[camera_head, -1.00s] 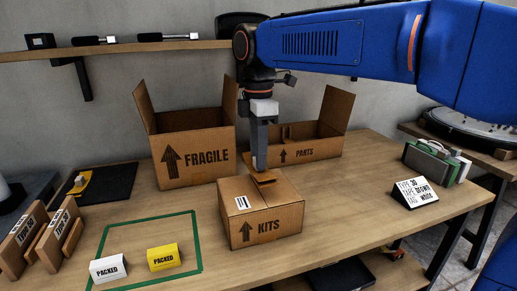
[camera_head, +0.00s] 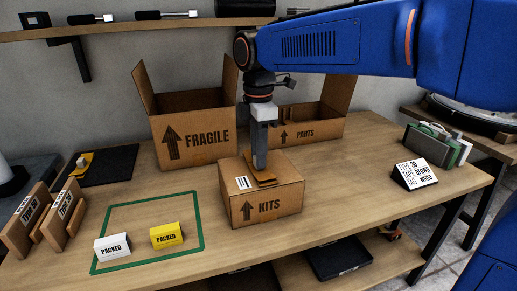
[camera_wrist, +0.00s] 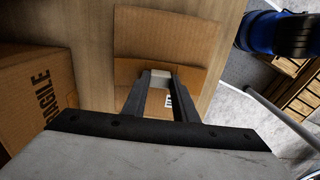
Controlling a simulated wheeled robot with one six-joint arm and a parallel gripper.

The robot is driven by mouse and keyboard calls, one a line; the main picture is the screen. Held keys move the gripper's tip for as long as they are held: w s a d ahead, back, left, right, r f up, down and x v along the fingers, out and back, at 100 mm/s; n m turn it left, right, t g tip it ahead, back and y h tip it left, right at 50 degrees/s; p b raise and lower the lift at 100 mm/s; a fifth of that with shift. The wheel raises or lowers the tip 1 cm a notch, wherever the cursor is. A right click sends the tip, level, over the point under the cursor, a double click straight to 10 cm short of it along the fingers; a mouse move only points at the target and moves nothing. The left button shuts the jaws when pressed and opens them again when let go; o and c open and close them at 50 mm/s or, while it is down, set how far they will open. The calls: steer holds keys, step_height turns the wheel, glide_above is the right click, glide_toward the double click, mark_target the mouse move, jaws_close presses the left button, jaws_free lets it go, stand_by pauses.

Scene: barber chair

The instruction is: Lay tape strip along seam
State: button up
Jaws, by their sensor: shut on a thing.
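The closed KITS box (camera_head: 240,195) stands on the workbench with a white barcode label on its top. My gripper (camera_head: 259,166) points down over the box top and is shut on a brown tape strip (camera_head: 263,183). The strip lies at or just above the top; contact is unclear. In the wrist view, the fingers (camera_wrist: 160,78) reach over the cardboard top (camera_wrist: 165,38), with a pale grey block between them. A flap edge crosses the top there. The fingers partly hide the seam.
The open FRAGILE box (camera_head: 195,150) and open PARTS box (camera_head: 318,135) stand behind. A green taped outline (camera_head: 199,220) with white and yellow PACKED signs lies front left. A TYPE 30, TAPE brown, TAG white sign (camera_head: 418,175) stands right. Bare bench lies right of the KITS box.

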steer(key=shift+f, duration=0.1)
steer(key=o, duration=1.1)
step_height(320, 180, up, 18)
steer(key=shift+f, duration=0.25)
steer(key=s+d+f+m+t, duration=0.1)
steer(key=s+d+f+m, duration=0.4)
steer(key=d, duration=0.4)
steer(key=s+d+f+m+t, duration=0.1)
steer(key=s+d+f+m, duration=0.2)
steer(key=d+f+m, duration=0.4)
steer(key=s+d+f+m+t, duration=0.1)
steer(key=s+d+f+m, duration=0.2)
steer(key=f, duration=0.3)
steer(key=s+d+f+m+t, duration=0.1)
steer(key=s+d+f+m, duration=0.2)
steer(key=s+d+f, duration=0.1)
steer(key=s+d+f+m, duration=0.3)
steer(key=s+d+f, duration=0.1)
steer(key=f, duration=0.4)
steer(key=shift+s+t, duration=0.4)
steer(key=shift+s, duration=0.45)
